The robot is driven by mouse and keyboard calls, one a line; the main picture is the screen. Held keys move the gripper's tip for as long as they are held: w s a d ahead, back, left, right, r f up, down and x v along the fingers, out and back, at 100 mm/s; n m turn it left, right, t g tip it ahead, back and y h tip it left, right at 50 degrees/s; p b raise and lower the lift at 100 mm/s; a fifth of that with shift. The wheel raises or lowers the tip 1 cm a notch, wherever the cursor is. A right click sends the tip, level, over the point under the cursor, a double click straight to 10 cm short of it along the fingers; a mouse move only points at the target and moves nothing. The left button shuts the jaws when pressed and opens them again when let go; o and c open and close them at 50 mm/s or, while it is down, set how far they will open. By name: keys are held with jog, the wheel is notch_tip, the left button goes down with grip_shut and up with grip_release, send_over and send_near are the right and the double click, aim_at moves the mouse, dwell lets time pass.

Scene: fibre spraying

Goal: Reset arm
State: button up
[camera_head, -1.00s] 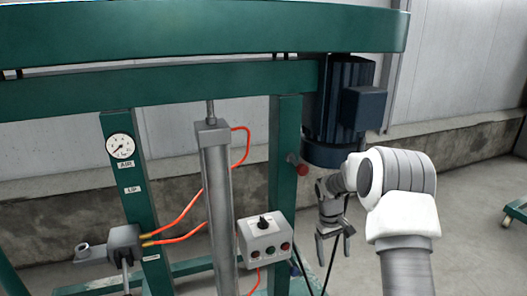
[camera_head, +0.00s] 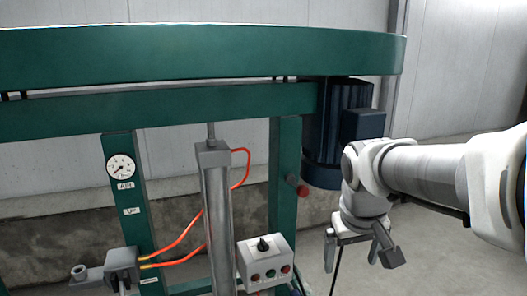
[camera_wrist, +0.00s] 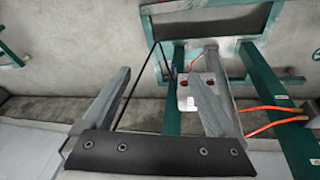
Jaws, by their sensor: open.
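My gripper (camera_head: 357,254) hangs at the right in the head view, below my white and grey arm, with its fingers pointing down and spread apart. It is open, with nothing between the fingers. In the wrist view the two grey fingers (camera_wrist: 155,100) stand well apart. The grey control box (camera_head: 265,262) with a black knob and several coloured buttons is to the left of my gripper, apart from it. In the wrist view the control box (camera_wrist: 187,92) shows partly behind the right finger.
A green machine frame (camera_head: 200,50) fills the left and middle. A blue motor (camera_head: 325,130) hangs close behind my arm. A grey cylinder (camera_head: 216,215), orange hoses (camera_head: 178,240), a gauge (camera_head: 121,167) and a lever valve (camera_head: 120,264) are at left. Floor (camera_head: 430,270) is clear at lower right.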

jog(key=s+a+m+t+y, duration=0.1)
jog(key=s+a+t, duration=0.15)
jog(key=s, duration=1.05)
notch_tip(320, 180, up, 24)
jog(key=p, duration=2.4)
jog(key=shift+d+r, duration=0.2)
jog(key=shift+r, duration=0.05)
jog(key=shift+w, duration=0.1)
